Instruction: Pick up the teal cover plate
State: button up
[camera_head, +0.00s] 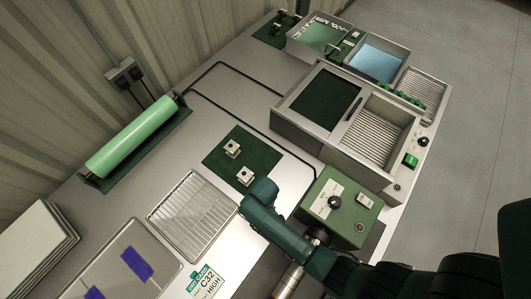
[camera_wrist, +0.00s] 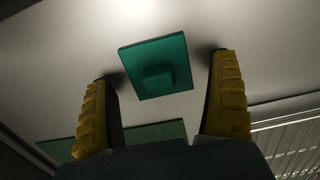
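The teal cover plate (camera_wrist: 172,52) shows in the wrist view, a flat square with a small raised block in its middle. It lies on a pale grey surface. My gripper (camera_wrist: 164,76) is open, with one yellow-and-black finger on each side of the plate in the picture. There is a gap between the plate and both fingers, so I am not holding it. I cannot tell the height of the fingertips above the surface. In the head view I cannot make out the plate or the fingers; my dark arm covers the lower right.
A wire rack (camera_head: 193,216), a green mat (camera_head: 243,162) with two small blocks, and a green control box (camera_head: 341,207) stand near my arm. A steel double-bay unit (camera_head: 290,122) is at the right and a green roller (camera_head: 131,136) at the left.

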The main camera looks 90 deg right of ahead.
jog(key=c, duration=0.8)
jog(key=shift+o, duration=0.2)
